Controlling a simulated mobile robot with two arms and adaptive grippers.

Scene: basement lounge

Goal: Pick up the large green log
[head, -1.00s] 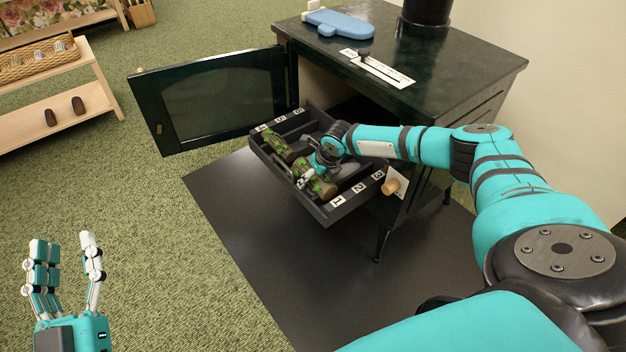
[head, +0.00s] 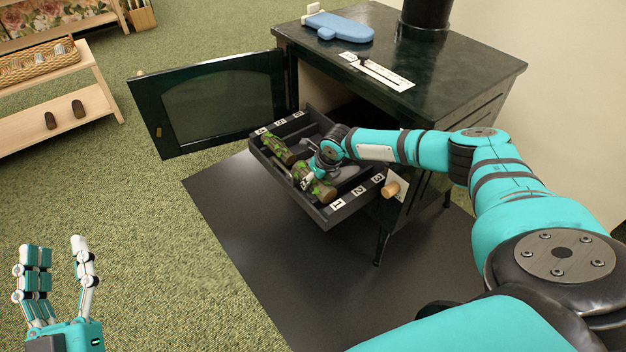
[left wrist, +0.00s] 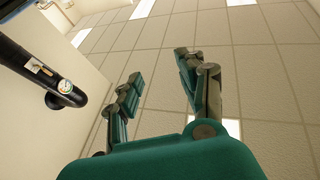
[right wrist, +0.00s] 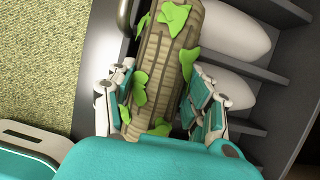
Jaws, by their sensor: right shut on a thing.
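A brown log with green leafy patches (head: 323,190) lies at the near left side of the dark tray (head: 350,208). My right gripper (head: 309,176) is shut on this log. The right wrist view shows the log (right wrist: 170,55) between the fingers (right wrist: 158,90), one set on each side. Whether the log is clear of the tray floor, I cannot tell.
The tray is divided and numbered, with pale rounded pieces (right wrist: 235,35) in other slots. It sticks out of a dark stove (head: 450,70) with its door (head: 210,100) open to the left. A blue mitt (head: 340,27) lies on top.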

